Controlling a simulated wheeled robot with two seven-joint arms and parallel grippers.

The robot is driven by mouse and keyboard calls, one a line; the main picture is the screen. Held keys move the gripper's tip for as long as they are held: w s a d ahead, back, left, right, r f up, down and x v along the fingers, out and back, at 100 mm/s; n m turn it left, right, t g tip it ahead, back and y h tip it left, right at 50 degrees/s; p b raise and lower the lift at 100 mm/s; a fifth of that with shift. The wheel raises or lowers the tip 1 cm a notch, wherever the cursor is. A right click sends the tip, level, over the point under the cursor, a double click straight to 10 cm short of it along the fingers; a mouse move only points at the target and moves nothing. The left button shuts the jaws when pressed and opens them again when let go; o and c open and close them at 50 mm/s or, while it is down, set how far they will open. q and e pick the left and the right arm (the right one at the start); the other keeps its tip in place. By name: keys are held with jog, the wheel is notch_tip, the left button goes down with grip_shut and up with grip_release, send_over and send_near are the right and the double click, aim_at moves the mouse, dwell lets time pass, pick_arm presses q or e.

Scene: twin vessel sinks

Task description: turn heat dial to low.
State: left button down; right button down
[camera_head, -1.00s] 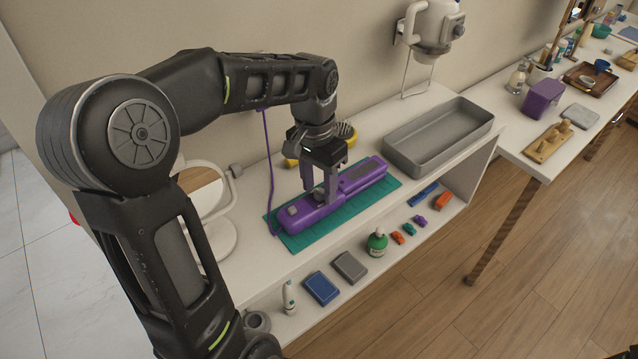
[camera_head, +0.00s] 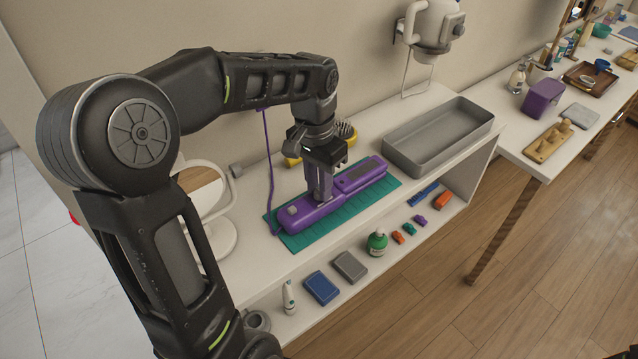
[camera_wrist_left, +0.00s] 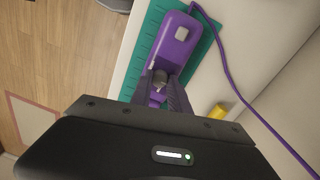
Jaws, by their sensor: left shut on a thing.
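A long purple hair tool (camera_head: 368,174) lies on a ribbed teal mat (camera_head: 384,194) on the white counter. Its near end carries a pale square button, and it also shows in the wrist view (camera_wrist_left: 178,48). My left gripper (camera_head: 318,196) points down onto the middle of the tool. In the wrist view its fingers are shut on a small grey dial (camera_wrist_left: 160,76) on the tool's top. The fingers hide most of the dial, and its setting cannot be read. My right gripper is not in view.
A purple cord (camera_head: 268,165) runs up the wall behind. A round mirror (camera_head: 212,205) stands at left, and a grey tray (camera_head: 440,135) at right. A yellow brush (camera_head: 345,132) lies behind the gripper. Small bottles and boxes fill the lower shelf.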

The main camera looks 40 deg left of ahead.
pick_arm(q)
jog(key=m, duration=0.7)
jog(key=shift+p, duration=0.4)
jog(key=m, duration=0.6)
jog(key=shift+d+m+g+p, duration=0.1)
jog(key=shift+m+g+p, duration=0.2)
jog(key=shift+m, duration=0.1)
jog(key=c, duration=1.2)
grip_release()
jog(key=shift+c, duration=0.2)
jog(key=shift+w, duration=0.1)
